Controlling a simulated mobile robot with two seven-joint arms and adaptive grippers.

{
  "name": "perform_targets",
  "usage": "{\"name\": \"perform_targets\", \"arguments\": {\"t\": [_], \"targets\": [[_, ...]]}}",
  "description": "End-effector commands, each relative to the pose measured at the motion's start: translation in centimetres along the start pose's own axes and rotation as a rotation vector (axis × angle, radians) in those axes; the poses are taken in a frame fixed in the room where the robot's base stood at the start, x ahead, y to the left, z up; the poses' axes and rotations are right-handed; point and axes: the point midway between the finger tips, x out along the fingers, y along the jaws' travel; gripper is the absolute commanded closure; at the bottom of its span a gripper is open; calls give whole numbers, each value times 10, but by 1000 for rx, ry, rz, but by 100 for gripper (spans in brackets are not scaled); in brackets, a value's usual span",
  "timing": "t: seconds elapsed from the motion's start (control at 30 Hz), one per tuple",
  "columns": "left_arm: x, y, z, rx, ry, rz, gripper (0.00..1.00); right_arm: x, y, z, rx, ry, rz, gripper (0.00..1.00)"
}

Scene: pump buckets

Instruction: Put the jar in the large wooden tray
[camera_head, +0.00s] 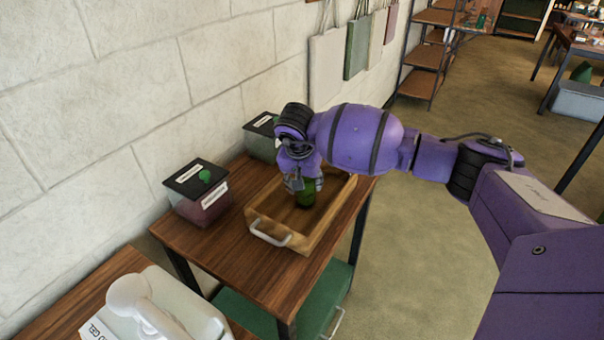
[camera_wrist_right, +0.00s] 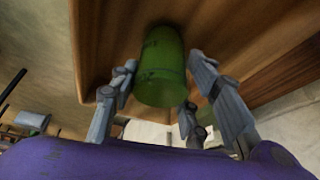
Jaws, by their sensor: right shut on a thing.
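A green jar (camera_head: 307,194) is in my right gripper (camera_head: 297,183), over the inside of the large wooden tray (camera_head: 302,240). The tray stands on a brown wooden table and has a light metal handle at its front. In the right wrist view the green jar (camera_wrist_right: 161,68) sits between the grey fingers of the gripper (camera_wrist_right: 158,95), which are shut on it. Wood of the tray (camera_wrist_right: 225,40) lies close behind the jar there. I cannot tell whether the jar touches the tray floor. My left gripper is not in view.
A clear box with a dark lid (camera_head: 198,190) and a green knob stands left of the tray. A similar box (camera_head: 262,136) stands behind it, against the stone wall. A white pump container (camera_head: 150,305) is at the front left. Bags hang on the wall.

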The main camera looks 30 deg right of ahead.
Motion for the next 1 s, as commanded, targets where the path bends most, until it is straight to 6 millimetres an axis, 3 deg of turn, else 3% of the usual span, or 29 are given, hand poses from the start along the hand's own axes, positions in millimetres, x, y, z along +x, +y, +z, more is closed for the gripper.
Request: {"name": "perform_targets", "arguments": {"t": [0.2,0.23,0.37,0.77,1.0], "targets": [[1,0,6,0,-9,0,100,2,0,1,0,1,-1,100],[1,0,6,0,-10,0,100,4,0,2,-1,-1,1,56],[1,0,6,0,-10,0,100,3,0,2,0,-1,0,39],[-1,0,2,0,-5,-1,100,-3,0,-1,0,0,-2,39],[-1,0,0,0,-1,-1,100,-45,-1,-1,-2,3,-4,39]]}}
